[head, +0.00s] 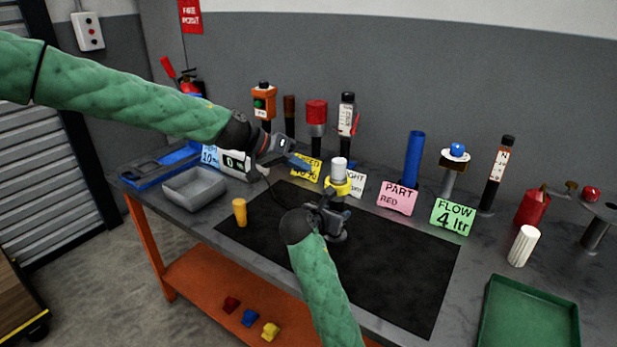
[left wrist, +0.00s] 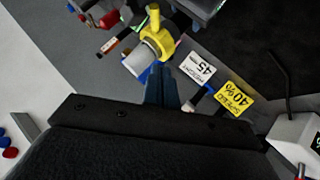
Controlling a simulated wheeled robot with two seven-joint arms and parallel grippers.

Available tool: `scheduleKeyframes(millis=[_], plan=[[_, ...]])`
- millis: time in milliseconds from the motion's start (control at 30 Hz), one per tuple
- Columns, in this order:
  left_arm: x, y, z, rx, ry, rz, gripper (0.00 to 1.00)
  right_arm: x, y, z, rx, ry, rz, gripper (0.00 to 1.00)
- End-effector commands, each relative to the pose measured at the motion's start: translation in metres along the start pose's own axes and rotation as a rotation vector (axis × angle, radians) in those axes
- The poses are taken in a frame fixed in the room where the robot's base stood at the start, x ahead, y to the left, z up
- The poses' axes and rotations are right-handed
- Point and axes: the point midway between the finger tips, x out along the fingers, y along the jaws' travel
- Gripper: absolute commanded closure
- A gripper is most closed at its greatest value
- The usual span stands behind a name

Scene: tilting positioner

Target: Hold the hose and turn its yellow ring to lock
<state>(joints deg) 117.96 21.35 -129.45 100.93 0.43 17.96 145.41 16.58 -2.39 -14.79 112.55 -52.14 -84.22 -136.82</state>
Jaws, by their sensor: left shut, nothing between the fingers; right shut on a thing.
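The yellow ring (head: 345,187) sits around an upright piece with a white cylindrical top (head: 339,168), above the middle of the black mat (head: 400,255). My right gripper (head: 334,207) is shut on the hose piece just below the ring and hides much of it. My left gripper (head: 303,161) is shut and empty, to the left of the white top. In the left wrist view, my left fingers (left wrist: 161,86) are close to the white top (left wrist: 141,62) and the yellow ring (left wrist: 160,42); I cannot tell whether they touch. A yellow lug sticks out from the ring there.
A grey tray (head: 194,189) and an orange cylinder (head: 240,212) are at left. Cards, including a pink card (head: 397,198) and a green card (head: 452,217), stand behind with upright tools. A green tray (head: 528,318) is at front right. The mat's right part is clear.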

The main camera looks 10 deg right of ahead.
Motion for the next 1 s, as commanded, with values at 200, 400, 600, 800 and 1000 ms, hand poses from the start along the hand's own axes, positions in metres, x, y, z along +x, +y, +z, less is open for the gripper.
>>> scheduleKeyframes(millis=[200,400,600,800,1000], plan=[[-0.044,0.007,0.006,-0.001,0.001,0.000,1.00,0.001,0.000,-0.001,0.000,0.000,0.000,1.00],[-0.072,0.012,0.011,-0.002,0.000,0.000,1.00,0.001,0.000,-0.001,0.000,0.000,0.000,1.00],[-0.085,0.014,0.013,-0.003,0.000,0.001,1.00,0.001,0.000,-0.001,0.000,0.000,0.000,1.00],[-0.086,0.014,0.013,-0.003,0.000,0.001,1.00,0.000,0.000,0.000,0.000,0.000,0.000,1.00],[-0.086,0.014,0.013,-0.002,0.000,0.001,1.00,0.001,0.000,0.000,0.000,0.000,0.000,1.00]])
